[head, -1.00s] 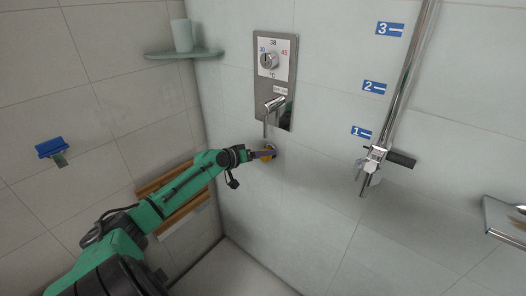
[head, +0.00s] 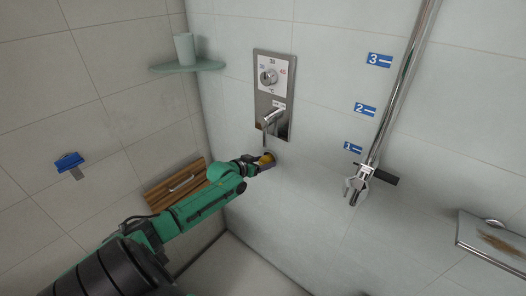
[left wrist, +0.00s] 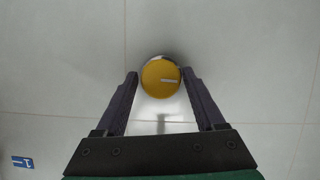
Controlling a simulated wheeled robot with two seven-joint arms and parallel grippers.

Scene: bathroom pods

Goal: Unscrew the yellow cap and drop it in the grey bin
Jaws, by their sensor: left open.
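The yellow cap (head: 266,157) is on the tiled wall below the chrome mixer lever. In the left wrist view the cap (left wrist: 161,77) is round, with a pale bar mark on its face pointing right and a metal rim behind it. My left gripper (left wrist: 161,78) is open, with one finger on each side of the cap's near part. Gaps seem to show between the fingertips and the cap. In the head view my left gripper (head: 264,163) is at the cap and partly hides it. My right gripper and the grey bin are not in view.
Above the cap is the mixer panel (head: 272,95) with its lever (head: 271,118). A chrome rail (head: 400,85) with a holder stands to the right, and a tray shelf (head: 494,240) farther right. A corner shelf (head: 187,66) carries a cup (head: 184,48). A wooden seat (head: 176,187) is on the left wall.

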